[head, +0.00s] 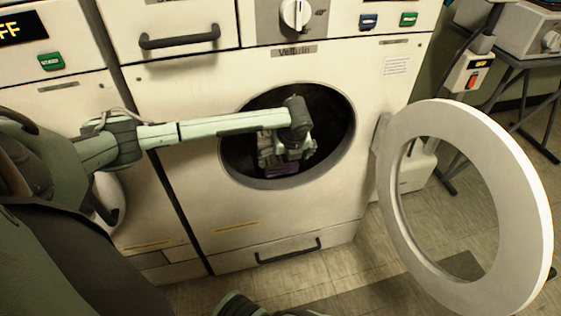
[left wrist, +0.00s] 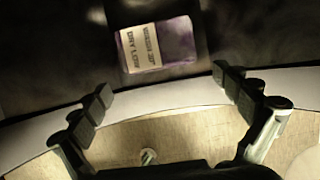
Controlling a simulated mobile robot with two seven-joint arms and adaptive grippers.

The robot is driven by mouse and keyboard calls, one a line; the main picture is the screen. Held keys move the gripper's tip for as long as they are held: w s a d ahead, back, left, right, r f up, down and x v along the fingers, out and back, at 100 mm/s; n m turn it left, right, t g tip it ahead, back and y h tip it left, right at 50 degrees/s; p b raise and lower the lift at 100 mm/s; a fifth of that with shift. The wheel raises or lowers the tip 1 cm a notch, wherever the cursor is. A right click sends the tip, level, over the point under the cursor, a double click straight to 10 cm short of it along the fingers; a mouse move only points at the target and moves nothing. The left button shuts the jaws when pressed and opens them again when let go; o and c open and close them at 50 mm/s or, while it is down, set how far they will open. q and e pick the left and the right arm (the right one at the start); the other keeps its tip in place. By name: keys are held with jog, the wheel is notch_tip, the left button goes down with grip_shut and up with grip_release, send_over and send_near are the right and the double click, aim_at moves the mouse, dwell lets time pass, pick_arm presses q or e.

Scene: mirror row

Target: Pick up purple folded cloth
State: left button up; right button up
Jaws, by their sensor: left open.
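The purple folded cloth (head: 282,170) lies low inside the dark drum of the washing machine, near the front of the round opening. In the left wrist view the cloth (left wrist: 179,41) shows purple with a pale printed label (left wrist: 140,47) on its left part. My left gripper (head: 284,161) is at the machine's opening, just above the cloth in the head view, and partly covers it. In the left wrist view its open fingers (left wrist: 163,86) are spread, with nothing between them, and the cloth is beyond the fingertips.
The pale opening rim (left wrist: 160,96) crosses the left wrist view below the cloth. The round machine door (head: 525,190) stands swung open to the right. A drawer handle (head: 288,251) juts out below the opening. Tiled floor lies in front.

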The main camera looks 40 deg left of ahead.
aim_at(280, 157)
pick_arm(q)
jog(key=shift+w+a, duration=0.75)
jog(key=shift+a, duration=0.1)
jog(key=x, duration=0.5)
jog(key=shift+w+a, duration=0.15)
jog(key=shift+a, duration=0.05)
jog(key=c, duration=0.8)
jog(key=shift+c, duration=0.2)
